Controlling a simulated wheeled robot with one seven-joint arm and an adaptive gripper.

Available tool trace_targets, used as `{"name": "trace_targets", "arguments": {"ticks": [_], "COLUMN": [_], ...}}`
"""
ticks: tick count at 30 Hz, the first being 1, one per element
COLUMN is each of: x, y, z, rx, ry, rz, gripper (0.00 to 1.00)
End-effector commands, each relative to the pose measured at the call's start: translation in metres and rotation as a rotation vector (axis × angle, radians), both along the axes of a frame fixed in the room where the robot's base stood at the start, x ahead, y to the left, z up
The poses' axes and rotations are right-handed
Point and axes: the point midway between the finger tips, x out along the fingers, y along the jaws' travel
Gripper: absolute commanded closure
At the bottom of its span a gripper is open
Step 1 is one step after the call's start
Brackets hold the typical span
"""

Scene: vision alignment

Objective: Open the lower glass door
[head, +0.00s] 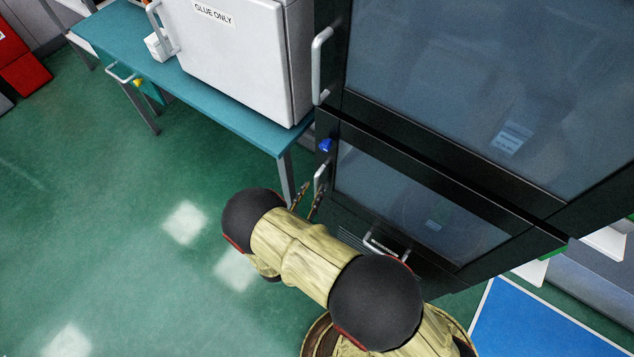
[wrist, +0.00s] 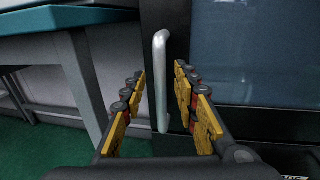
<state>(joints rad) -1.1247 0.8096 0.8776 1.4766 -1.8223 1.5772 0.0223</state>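The lower glass door (head: 415,205) is a dark-framed pane on the black cabinet, below a larger glass door. It is shut. Its handle (head: 319,177) is a short silver vertical bar at the door's left edge; the handle also shows in the wrist view (wrist: 160,80). My gripper (head: 311,193) is at the handle. In the wrist view my gripper (wrist: 159,78) is open, with one yellow-padded finger on each side of the handle's bar. Gaps show between the fingers and the bar, though depth is hard to judge. The door's glass (wrist: 255,55) is at the right there.
The upper glass door (head: 480,85) has its own silver handle (head: 321,66). A teal table (head: 225,105) with a white "GLUE ONLY" cabinet (head: 235,55) stands close on the left. A blue knob (head: 325,145) sits above the lower handle. Green floor (head: 110,220) is open at left.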

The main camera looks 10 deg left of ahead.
Motion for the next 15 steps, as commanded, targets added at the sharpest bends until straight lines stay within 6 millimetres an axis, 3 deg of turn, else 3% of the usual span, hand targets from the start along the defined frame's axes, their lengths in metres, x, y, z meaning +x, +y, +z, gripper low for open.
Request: {"name": "trace_targets", "arguments": {"ticks": [6, 15], "x": [0.029, 0.038], "y": [-0.006, -0.008], "z": [-0.001, 0.000], "rx": [0.002, 0.001], "ry": [0.001, 0.001], "rz": [-0.003, -0.001], "gripper": [0.70, 0.70]}}
